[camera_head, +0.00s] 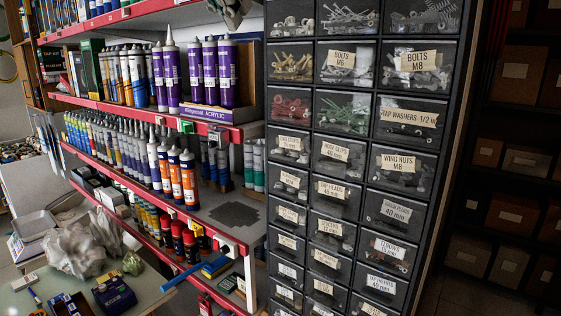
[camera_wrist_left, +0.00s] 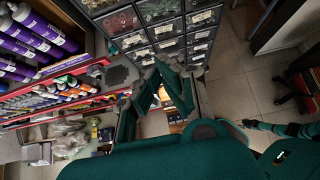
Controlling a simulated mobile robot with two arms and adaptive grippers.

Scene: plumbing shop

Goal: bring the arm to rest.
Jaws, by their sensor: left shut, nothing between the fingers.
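My left gripper (camera_wrist_left: 160,68) shows in the left wrist view, its teal fingers closing to a point with nothing held between them. In that view it is in front of the drawer cabinet. In the head view only a small grey part of the left gripper (camera_head: 234,10) shows at the top edge, between the shelves and the drawer cabinet; the rest is cut off. My right gripper is in neither view.
A tall drawer cabinet (camera_head: 312,109) with labelled clear drawers stands in the middle. Red-edged shelves (camera_head: 235,133) with purple tubes (camera_head: 227,72) and other cartridges stand left of it. A counter (camera_head: 150,284) with boxes and a crumpled bag is at lower left. Open floor (camera_wrist_left: 235,85) shows right in the wrist view.

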